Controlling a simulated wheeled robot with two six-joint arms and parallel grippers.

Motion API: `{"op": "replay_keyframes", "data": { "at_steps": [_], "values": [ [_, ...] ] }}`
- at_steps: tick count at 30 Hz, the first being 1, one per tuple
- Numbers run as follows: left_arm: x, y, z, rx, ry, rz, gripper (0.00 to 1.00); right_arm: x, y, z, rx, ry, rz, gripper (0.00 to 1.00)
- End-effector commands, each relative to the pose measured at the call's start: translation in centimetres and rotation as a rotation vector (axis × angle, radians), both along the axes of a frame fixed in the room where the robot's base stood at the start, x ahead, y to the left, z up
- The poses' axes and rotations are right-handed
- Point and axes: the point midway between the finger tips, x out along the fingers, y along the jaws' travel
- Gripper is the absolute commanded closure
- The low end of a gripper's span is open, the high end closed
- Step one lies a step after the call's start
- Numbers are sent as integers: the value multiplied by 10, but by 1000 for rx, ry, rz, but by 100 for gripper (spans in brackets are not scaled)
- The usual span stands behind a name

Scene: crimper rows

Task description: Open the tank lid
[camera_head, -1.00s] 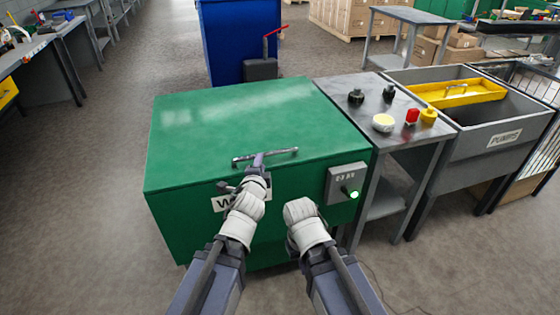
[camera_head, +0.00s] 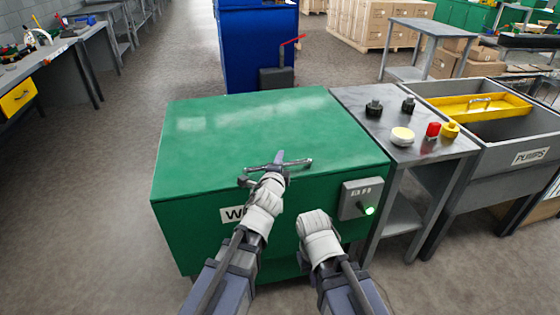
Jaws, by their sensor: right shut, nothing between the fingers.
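The green tank (camera_head: 180,240) stands in front of me with its flat green lid (camera_head: 255,125) down. A metal bar handle (camera_head: 302,163) lies along the lid's front edge. My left gripper (camera_head: 263,170) is at the handle's middle, its fingers spread apart, one reaching up past the bar and one to the left. Whether it touches the bar I cannot tell. My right gripper (camera_head: 314,224) is shut and empty, low before the tank's front, right of the left one; its fingertips are mostly hidden. The tank's white label (camera_head: 233,214) is partly covered by my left arm.
A grey control box (camera_head: 360,197) with a lit green knob (camera_head: 369,211) is on the tank's front right. A steel table (camera_head: 440,150) with several small parts stands close on the right, beside a grey bin (camera_head: 485,170). Floor at left is clear.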

Motion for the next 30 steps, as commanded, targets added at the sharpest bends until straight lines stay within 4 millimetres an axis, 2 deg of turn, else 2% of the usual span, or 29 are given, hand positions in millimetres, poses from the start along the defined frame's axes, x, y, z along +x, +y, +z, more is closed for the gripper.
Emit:
{"op": "replay_keyframes", "data": {
  "at_steps": [8, 17, 30],
  "values": [
    [3, -1, -1, 0, 0, 0, 68, 0, 0, -1, 0, 0, 0, 100],
    [3, -1, -1, 0, 0, 0, 99, 0, 0, -1, 0, 0, 0, 100],
    [3, -1, -1, 0, 1, 0, 100, 0, 0, -1, 0, 0, 0, 100]
  ]
}}
